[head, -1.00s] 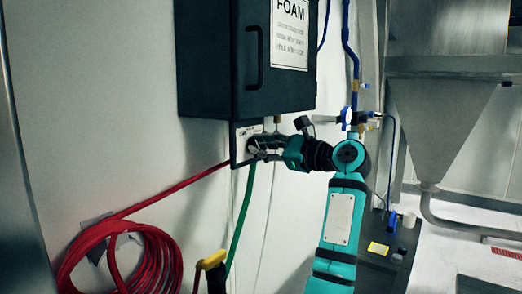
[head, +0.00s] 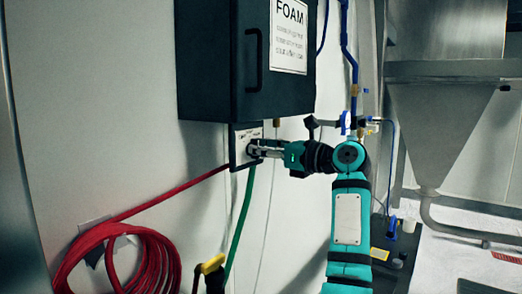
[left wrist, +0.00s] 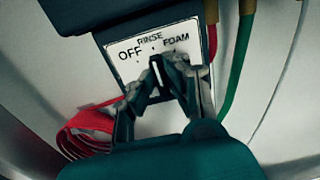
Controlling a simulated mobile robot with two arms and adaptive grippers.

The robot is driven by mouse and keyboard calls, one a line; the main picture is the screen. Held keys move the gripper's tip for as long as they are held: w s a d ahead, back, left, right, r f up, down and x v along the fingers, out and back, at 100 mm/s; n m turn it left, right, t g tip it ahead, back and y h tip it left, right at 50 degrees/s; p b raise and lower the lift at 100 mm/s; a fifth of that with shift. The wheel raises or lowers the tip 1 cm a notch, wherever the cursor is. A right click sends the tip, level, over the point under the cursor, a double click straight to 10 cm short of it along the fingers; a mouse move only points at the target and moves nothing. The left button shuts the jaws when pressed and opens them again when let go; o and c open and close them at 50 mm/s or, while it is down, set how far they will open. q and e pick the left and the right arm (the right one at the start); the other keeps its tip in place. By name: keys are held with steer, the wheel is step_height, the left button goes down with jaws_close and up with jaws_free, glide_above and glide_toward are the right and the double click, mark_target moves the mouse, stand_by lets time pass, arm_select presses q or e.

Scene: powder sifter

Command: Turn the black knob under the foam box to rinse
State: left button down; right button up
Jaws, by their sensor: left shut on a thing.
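The black foam box (head: 222,62) hangs on the wall, with a white "FOAM" sign on its door. Under it is a small white plate (head: 243,134), which the left wrist view shows marked OFF, RINSE and FOAM (left wrist: 122,70). The black knob (left wrist: 155,68) sits on this plate, its visible upper end roughly upright below the RINSE mark. My left gripper (head: 256,150) reaches in from the right, its fingers shut on the knob, which they partly hide in the left wrist view (left wrist: 164,84). My right gripper is out of view.
A red hose (head: 130,262) is coiled on the wall at lower left, its line running up to the plate. A green hose (head: 240,225) hangs below the plate. Blue pipe and valves (head: 346,122) are behind my arm. A metal hopper (head: 437,125) stands at right.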

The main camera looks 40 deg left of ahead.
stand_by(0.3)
arm_select(q)
steer(key=c, duration=1.4)
jaws_free()
steer(key=shift+o, duration=0.2)
steer(key=w+d, duration=0.1)
steer(key=d, duration=1.1)
steer(key=shift+w, duration=0.2)
